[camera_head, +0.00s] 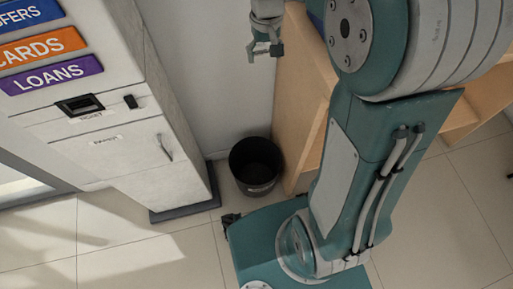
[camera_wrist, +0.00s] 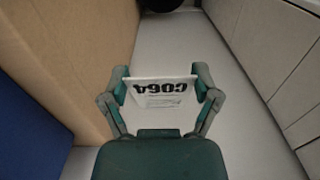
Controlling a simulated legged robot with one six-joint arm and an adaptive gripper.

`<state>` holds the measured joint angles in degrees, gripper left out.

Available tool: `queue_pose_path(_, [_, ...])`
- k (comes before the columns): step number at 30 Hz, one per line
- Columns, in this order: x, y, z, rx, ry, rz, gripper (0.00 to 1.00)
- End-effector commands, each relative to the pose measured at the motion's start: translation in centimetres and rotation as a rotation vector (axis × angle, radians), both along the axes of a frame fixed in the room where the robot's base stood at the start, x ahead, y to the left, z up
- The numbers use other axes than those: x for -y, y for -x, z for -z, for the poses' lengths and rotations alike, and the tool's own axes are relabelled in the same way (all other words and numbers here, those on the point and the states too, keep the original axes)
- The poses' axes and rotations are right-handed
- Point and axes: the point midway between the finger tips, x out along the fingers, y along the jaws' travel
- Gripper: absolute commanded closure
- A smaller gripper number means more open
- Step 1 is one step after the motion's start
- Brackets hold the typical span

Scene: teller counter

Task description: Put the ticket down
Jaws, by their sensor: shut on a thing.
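The ticket (camera_wrist: 160,91) is a white slip printed with "C064", upside down in the wrist view. My gripper (camera_wrist: 160,84) is shut on it, with one finger at each side edge of the slip. In the head view my gripper (camera_head: 265,48) is at the top, above the black bin and beside the wooden counter. The ticket cannot be made out in the head view.
A black bin (camera_head: 256,165) stands on the floor between the ticket machine (camera_head: 110,140) at left and the wooden counter (camera_head: 303,100) at right. The machine has a dark slot (camera_head: 80,105) and coloured signs. Tiled floor (camera_head: 120,235) is open in front of the machine.

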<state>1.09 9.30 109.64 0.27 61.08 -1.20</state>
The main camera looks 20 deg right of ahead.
Motion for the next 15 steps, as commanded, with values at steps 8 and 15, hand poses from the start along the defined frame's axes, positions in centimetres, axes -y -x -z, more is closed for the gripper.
queue_pose_path(8, [-1.0, -6.1, 9.9, -0.008, 0.008, -0.005, 0.36])
queue_pose_path(15, [-0.6, -9.5, 19.4, -0.007, 0.005, -0.006, 0.36])
